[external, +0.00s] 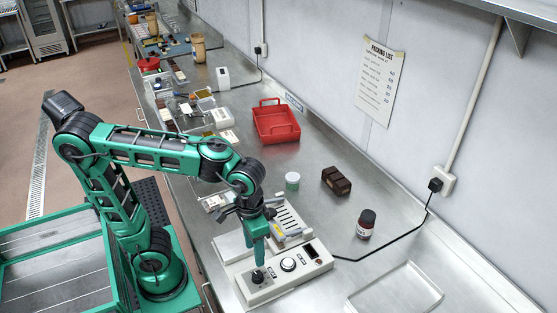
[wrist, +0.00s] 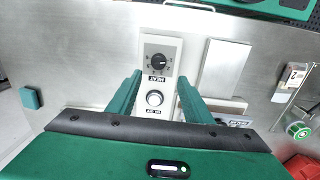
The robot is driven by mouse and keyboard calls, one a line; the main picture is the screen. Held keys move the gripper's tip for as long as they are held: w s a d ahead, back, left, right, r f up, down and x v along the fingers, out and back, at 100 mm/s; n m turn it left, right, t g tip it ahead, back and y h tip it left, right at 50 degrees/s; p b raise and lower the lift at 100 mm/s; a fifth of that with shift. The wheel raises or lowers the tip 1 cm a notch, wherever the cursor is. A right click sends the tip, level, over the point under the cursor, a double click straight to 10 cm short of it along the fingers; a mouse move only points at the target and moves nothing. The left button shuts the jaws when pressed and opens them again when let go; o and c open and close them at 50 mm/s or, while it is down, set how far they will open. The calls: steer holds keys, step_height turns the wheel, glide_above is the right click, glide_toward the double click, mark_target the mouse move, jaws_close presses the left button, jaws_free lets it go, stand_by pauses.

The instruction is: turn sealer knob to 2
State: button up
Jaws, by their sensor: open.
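The sealer (external: 297,277) is a long, pale box on the steel bench in the external view. Its face (wrist: 149,42) lies below my gripper in the wrist view. The black knob (wrist: 160,61), with HEAT lettered beside it, sits on a dark dial; its setting is too small to read. The knob also shows in the external view (external: 258,277). A silver round button (wrist: 154,98) marked ON/OFF sits beside it. My gripper (wrist: 160,78) is open and points down. Its fingers are on either side of the panel, apart from the knob, with nothing between them.
A black cable (external: 390,246) runs from the sealer to the wall socket. A shallow steel tray (external: 396,292) lies at the right.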

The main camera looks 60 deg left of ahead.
mark_target(258, 275)
steer(key=f, duration=1)
steer(key=shift+w+d+f, duration=0.1)
steer(key=shift+d+f, duration=0.2)
steer(key=shift+d, duration=0.1)
steer(key=c, duration=1.1)
